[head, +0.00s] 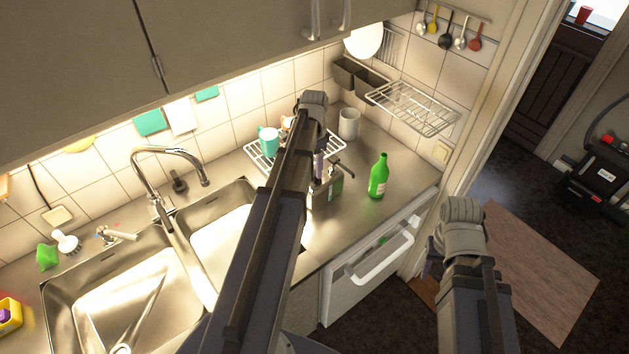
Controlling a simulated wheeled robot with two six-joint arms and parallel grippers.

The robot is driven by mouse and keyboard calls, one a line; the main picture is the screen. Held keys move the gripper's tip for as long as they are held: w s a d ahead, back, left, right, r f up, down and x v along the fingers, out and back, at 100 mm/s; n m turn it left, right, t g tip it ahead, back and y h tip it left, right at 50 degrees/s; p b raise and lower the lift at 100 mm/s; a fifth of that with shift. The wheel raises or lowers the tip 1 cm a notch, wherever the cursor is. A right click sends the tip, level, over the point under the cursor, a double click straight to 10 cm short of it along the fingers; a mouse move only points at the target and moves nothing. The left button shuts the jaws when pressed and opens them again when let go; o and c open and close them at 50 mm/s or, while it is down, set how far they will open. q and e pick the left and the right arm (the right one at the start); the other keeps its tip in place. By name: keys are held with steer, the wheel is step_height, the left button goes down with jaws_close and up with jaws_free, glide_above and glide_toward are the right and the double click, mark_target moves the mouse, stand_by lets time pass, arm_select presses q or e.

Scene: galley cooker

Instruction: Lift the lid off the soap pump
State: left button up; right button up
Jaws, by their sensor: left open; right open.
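The soap pump (329,188) is a small dark green bottle with a dark pump head (343,168) on top. It stands upright on the steel counter, right of the sinks. My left arm reaches over the counter, and my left gripper (318,168) points down close beside the pump, at its left. The arm hides part of this gripper; it is open, and I cannot tell whether it touches the pump. My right gripper (431,264) is open and empty, in front of the counter at the right, away from the pump and mostly hidden by its own wrist.
A green bottle (378,176) stands right of the pump. A white mug (349,123) and a wire rack (262,158) with a teal cup (268,141) are behind. The double sink (172,245) and faucet (163,160) lie left. A wire shelf (415,107) hangs on the wall.

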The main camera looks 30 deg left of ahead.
mark_target(315, 178)
arm_select(q)
steer(key=shift+w+d+f+b, duration=0.1)
steer(key=shift+d+f+b, duration=0.05)
steer(key=shift+f+b, duration=2.5)
steer(key=shift+r, duration=0.1)
jaws_close()
